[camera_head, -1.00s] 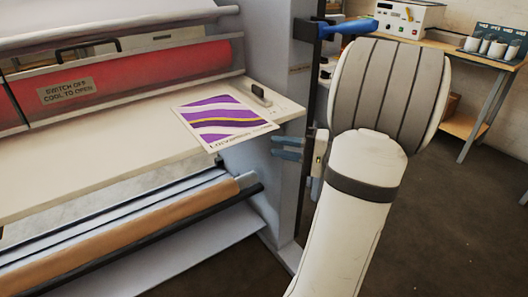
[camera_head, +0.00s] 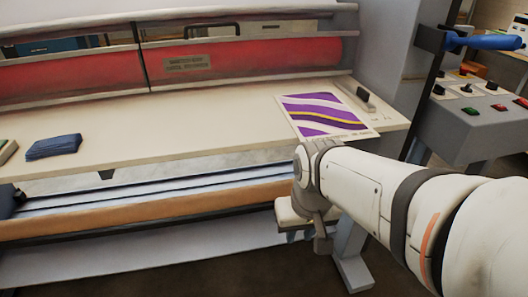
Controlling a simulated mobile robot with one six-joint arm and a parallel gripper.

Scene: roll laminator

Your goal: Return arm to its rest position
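My arm (camera_head: 400,205) enters from the right edge and reaches left across the front of the laminator's right end. Its wrist joint (camera_head: 312,175) is just in front of the feed table's front edge. My gripper (camera_head: 292,236) hangs below the wrist, beneath the table's level as seen here. Only small blue-grey finger parts show, partly hidden by the gripper body, so its opening cannot be made out. No held object is visible.
The laminator's cream feed table (camera_head: 190,115) carries a purple-striped print (camera_head: 328,114), a dark block (camera_head: 365,98) and a folded blue cloth (camera_head: 54,146). Red rollers (camera_head: 245,57) lie behind. A control panel (camera_head: 475,115) and blue handle (camera_head: 482,42) are at right. Dark floor lies below.

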